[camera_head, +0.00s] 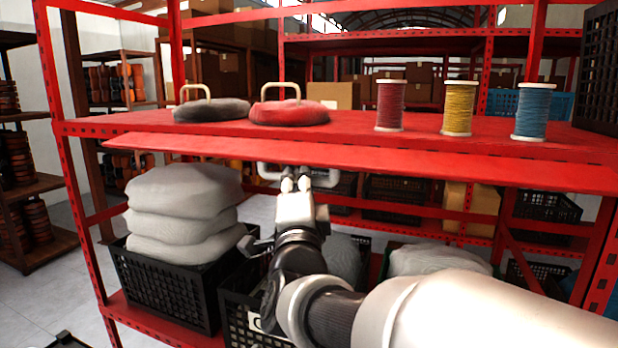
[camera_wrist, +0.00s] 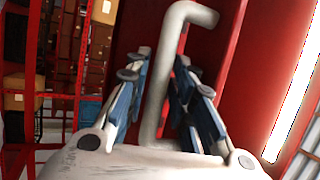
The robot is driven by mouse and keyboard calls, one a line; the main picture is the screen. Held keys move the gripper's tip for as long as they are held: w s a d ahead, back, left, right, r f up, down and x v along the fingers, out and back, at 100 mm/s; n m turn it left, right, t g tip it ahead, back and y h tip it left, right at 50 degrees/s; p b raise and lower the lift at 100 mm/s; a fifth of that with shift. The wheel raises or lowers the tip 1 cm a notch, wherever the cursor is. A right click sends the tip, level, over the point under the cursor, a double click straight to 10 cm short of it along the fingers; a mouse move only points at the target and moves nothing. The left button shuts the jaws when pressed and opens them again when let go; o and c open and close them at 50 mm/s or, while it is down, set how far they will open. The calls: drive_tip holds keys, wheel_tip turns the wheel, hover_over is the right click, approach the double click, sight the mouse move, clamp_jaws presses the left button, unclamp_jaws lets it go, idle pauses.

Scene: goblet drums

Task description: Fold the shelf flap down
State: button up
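The red shelf flap (camera_head: 400,163) runs along the front edge of the red shelf board and sticks out toward me, sloping slightly down. A pale bar handle (camera_head: 268,172) hangs below the flap, left of its middle. My gripper (camera_head: 296,181) is at this handle, under the flap. In the wrist view, the handle (camera_wrist: 158,85) passes between the two fingers of my gripper (camera_wrist: 162,62), against the red flap surface (camera_wrist: 232,70). The fingers stand apart on either side of the bar, with gaps visible. The contact at the fingertips is hard to judge.
On the shelf board stand red (camera_head: 389,108), yellow (camera_head: 458,108) and blue (camera_head: 532,112) spools, and grey (camera_head: 210,111) and red (camera_head: 290,113) handled pads. Below, stacked grey sacks (camera_head: 185,190) sit in a black crate (camera_head: 165,285). More crates stand under my arm.

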drive_tip(key=shift+c, duration=0.2)
clamp_jaws()
idle(0.4)
